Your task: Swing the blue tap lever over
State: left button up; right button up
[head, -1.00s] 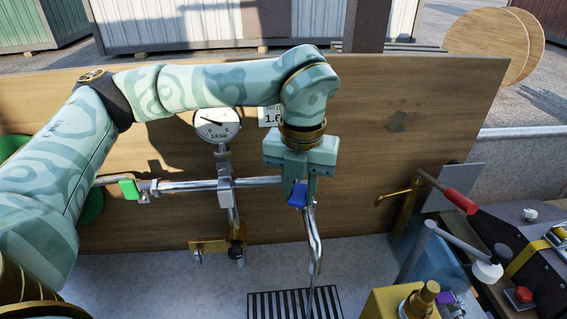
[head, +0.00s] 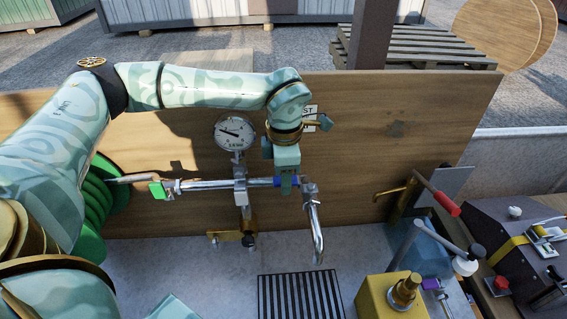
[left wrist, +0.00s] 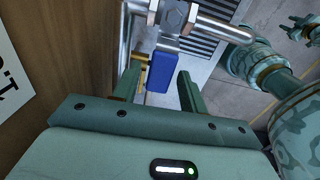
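The blue tap lever (head: 288,181) lies sideways along the pipe run, close to the upright tap body, partly hidden by my left gripper (head: 287,188). In the left wrist view the blue lever (left wrist: 161,72) sits between the two fingers of my left gripper (left wrist: 160,88). The fingers are apart, with a gap visible on the right side of the lever; it lies nearer the left finger. The curved steel spout (head: 316,232) hangs down to the right of the lever. A small two-pronged teal part at the left wrist view's top right may be my right gripper (left wrist: 303,27).
A green lever (head: 158,190) is on the same pipe at left, below a pressure gauge (head: 235,132). A wooden board (head: 350,130) stands close behind. A dark floor grate (head: 300,297) lies below.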

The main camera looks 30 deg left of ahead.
dwell(0.3)
pick_arm(q)
notch_tip(320, 180, up, 6)
jog(key=p, duration=0.6)
jog(key=shift+f, duration=0.15)
notch_tip(320, 180, up, 16)
jog(key=shift+b, duration=0.4)
